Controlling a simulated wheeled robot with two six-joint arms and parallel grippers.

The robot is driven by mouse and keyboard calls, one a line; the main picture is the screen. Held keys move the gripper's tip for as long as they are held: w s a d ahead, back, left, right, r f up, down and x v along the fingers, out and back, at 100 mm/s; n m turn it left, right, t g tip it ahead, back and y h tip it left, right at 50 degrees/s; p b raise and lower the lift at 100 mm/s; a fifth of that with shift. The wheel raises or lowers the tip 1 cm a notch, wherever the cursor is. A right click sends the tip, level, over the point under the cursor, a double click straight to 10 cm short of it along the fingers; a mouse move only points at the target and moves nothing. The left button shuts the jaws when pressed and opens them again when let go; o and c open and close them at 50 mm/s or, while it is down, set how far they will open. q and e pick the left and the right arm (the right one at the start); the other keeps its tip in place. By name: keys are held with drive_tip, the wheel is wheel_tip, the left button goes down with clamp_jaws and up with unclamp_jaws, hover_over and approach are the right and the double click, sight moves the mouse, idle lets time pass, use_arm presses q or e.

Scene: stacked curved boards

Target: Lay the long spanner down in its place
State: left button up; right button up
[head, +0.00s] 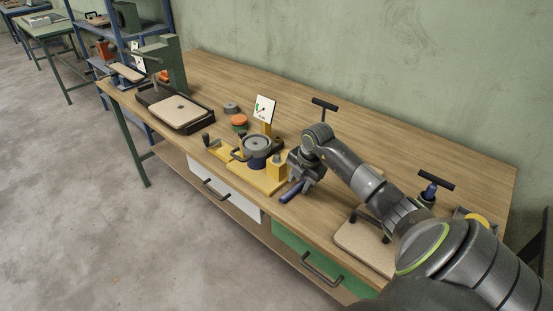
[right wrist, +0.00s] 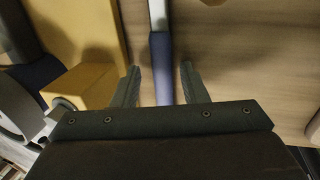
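A bar-like tool with a blue handle and pale metal shaft, seemingly the long spanner (right wrist: 162,65), runs up the middle of the right wrist view. In the head view its blue handle (head: 290,192) points towards the bench's front edge, beside the yellow fixture; its other end is hidden by my gripper. My right gripper (head: 299,178) is over it. In the right wrist view the fingers (right wrist: 159,80) are open, one on each side of the handle, with gaps on both sides. I cannot tell whether the handle rests on the bench. My left gripper is not in view.
The yellow fixture with a grey round part (head: 257,145) stands close left of the gripper. A black T-handle (head: 323,103) rises behind it. Another T-handle (head: 435,180) and a pale board (head: 362,246) are at right. The back of the bench (head: 400,135) is clear.

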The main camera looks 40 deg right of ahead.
drive_tip(key=shift+s+f, duration=0.2)
drive_tip(key=b+v, duration=0.3)
drive_tip(key=v, duration=1.4)
drive_tip(key=shift+r, duration=0.4)
drive_tip(key=shift+w+f, duration=0.1)
